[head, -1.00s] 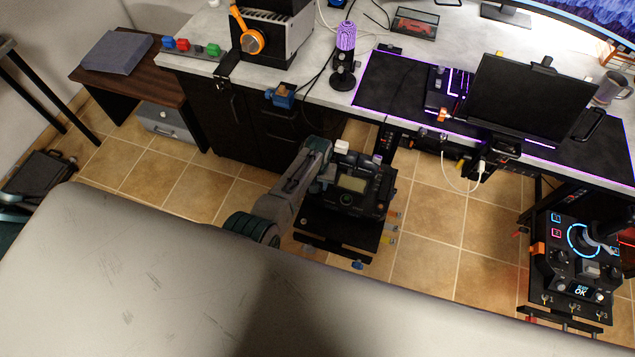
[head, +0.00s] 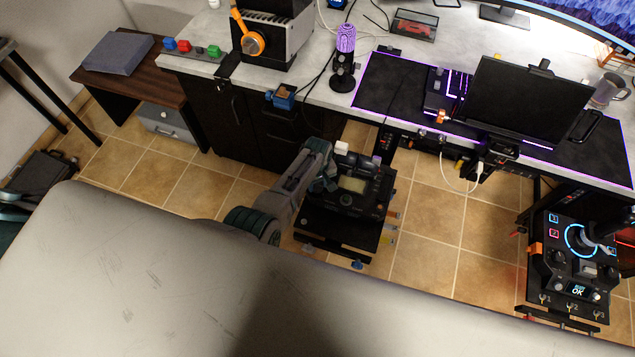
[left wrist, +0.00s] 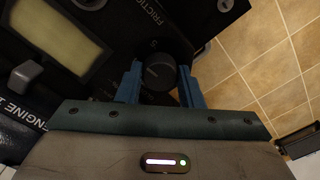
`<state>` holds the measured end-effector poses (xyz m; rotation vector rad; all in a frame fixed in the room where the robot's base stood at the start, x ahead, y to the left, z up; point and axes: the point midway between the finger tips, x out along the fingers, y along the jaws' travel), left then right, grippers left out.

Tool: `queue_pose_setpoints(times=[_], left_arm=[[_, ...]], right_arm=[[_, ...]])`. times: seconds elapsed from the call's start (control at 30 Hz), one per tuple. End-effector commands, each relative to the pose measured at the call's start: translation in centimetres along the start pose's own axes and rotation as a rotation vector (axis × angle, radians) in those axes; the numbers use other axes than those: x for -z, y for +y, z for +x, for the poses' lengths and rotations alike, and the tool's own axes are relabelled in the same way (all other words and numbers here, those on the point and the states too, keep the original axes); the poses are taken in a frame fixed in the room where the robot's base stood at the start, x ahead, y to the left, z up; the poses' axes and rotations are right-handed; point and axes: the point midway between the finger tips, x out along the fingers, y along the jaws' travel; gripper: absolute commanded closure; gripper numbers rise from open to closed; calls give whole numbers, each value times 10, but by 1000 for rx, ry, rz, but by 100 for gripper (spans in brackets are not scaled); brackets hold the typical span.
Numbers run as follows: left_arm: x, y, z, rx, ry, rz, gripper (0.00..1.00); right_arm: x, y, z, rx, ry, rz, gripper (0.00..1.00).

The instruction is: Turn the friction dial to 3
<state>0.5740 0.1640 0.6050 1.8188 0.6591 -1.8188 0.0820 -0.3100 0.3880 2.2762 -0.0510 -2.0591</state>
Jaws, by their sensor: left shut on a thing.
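The friction dial (left wrist: 158,72) is a round dark knob beside the printed FRICTION label (left wrist: 152,12) in the left wrist view. My left gripper (left wrist: 160,84) has its two blue fingers on either side of the dial and is shut on it. A small white mark is printed next to the dial, too unclear to read. In the head view my left gripper (head: 328,180) is over the left edge of the black throttle panel (head: 372,188), and the dial is hidden there. My right gripper is not in view.
The panel has a pale display (left wrist: 50,38) and a grey lever (left wrist: 26,75). A joystick panel (head: 575,275) stands at the right. The desk (head: 385,75) with monitor (head: 530,105) is behind.

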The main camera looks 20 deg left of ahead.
Motion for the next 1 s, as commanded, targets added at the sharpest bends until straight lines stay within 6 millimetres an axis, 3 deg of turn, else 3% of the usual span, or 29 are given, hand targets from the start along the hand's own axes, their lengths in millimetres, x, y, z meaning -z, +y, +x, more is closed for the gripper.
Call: queue_pose_setpoints(times=[1.0], left_arm=[[0,0,0,1,0,-964,89]], right_arm=[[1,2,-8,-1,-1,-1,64]])
